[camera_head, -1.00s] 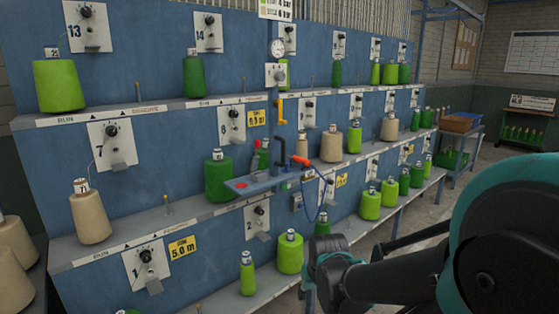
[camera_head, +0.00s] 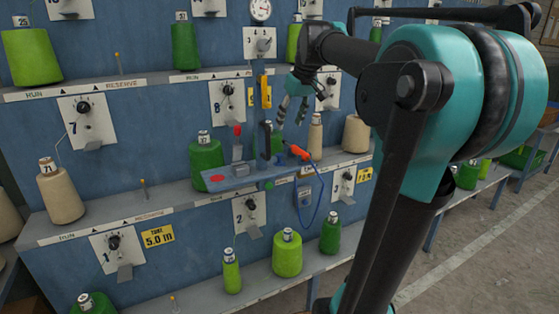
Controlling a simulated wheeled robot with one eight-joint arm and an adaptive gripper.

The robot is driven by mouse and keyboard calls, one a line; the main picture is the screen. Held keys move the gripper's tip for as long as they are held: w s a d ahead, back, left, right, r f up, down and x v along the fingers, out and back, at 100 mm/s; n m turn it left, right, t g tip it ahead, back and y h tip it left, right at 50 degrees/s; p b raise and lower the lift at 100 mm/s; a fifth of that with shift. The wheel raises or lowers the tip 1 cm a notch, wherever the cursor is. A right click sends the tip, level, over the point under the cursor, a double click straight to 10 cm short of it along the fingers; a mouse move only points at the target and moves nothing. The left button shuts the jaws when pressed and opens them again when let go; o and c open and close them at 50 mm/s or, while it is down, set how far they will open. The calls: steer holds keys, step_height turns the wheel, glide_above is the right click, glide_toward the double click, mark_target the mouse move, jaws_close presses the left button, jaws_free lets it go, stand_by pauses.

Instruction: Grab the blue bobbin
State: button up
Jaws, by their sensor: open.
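I see no blue bobbin in the head view; the cones on the rack are green or beige. My gripper (camera_head: 292,112) is open and empty, with its fingers pointing down. It appears in front of the middle of the rack, above a small blue-grey shelf (camera_head: 230,180). A dark green cone (camera_head: 206,166) stands left of this shelf, and another green cone (camera_head: 267,143) is partly hidden behind the post. My arm hides part of the rack's right side.
An orange-handled tool (camera_head: 298,152) with a blue cable hangs by the small shelf. Green cones (camera_head: 287,254) stand on the lower shelf and a beige cone (camera_head: 62,194) at left. A gauge (camera_head: 260,10) is above. Open floor (camera_head: 470,250) lies at right.

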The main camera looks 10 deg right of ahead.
mark_target(279, 154)
steer(key=x, duration=1.6)
steer(key=shift+w+a+f, duration=0.1)
steer(key=shift+w+f, duration=0.05)
steer(key=shift+w, duration=0.25)
steer(key=c, duration=1)
steer(key=shift+c, duration=0.2)
